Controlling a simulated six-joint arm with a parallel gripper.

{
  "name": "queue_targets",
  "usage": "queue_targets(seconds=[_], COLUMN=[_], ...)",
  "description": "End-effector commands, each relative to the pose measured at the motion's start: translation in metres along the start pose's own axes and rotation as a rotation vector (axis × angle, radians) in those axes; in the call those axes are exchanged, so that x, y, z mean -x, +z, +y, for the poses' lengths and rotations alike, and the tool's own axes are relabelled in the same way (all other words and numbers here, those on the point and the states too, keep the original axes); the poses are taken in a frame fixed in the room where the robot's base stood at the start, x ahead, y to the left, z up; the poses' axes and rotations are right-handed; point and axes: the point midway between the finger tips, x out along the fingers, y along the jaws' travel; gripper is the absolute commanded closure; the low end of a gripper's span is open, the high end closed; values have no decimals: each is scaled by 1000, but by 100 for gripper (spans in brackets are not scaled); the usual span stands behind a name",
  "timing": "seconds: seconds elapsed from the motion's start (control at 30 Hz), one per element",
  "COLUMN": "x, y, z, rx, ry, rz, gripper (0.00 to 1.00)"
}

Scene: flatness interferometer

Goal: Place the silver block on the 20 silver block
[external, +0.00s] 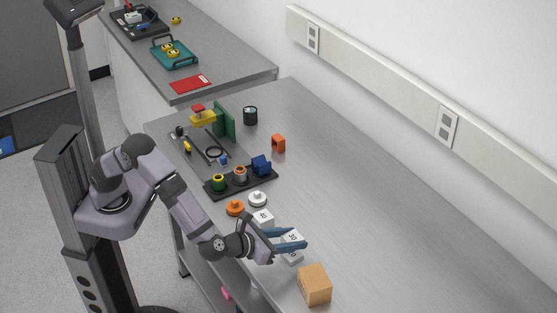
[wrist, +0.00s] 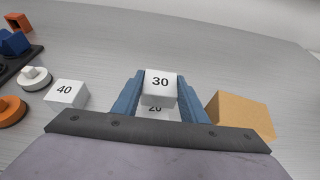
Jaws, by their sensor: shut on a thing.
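A silver block marked 30 (wrist: 160,87) is held between the blue fingers of my gripper (external: 295,240). The block also shows in the external view (external: 293,236), partly covered by the fingers. A silver block marked 20 (external: 293,257) is directly below it, and its upper part shows in the wrist view (wrist: 156,109), partly hidden by the held block. I cannot tell whether the two blocks touch. A third silver block marked 40 (external: 263,217) stands on the table to the left, also in the wrist view (wrist: 66,93).
A tan box (external: 314,285) stands close to the right of my gripper. An orange knobbed weight (external: 235,208) and a white one (external: 257,199) stand beyond the 40 block. A black rack (external: 226,187) is farther back. The table to the right is clear.

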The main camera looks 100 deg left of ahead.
Motion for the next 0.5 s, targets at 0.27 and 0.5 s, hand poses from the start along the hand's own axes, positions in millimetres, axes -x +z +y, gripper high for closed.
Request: queue_targets(seconds=[0.27,0.5], x=[-10,-14], y=[-26,-34], z=[0,0], rx=[-3,0], ry=[1,-1], rz=[0,-1], gripper=[89,89])
